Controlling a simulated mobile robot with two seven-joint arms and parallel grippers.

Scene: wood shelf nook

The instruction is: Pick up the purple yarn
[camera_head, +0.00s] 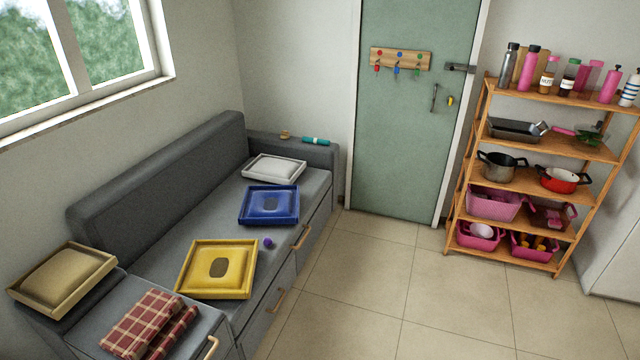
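A small round purple ball, which looks like the purple yarn (267,243), lies on the grey sofa seat (195,232). It is near the seat's front edge, just right of the yellow tray and below the blue tray in the picture. It seems to stand apart from both trays. Its texture is too small to make out. Neither of my grippers shows in the head view.
A yellow tray (250,290), a blue tray (243,221) and a white tray (247,172) lie along the seat. A beige tray (48,305) and checkered cloths (145,318) are nearer. A loaded wood shelf (575,155) stands right. The tiled floor (400,285) is clear.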

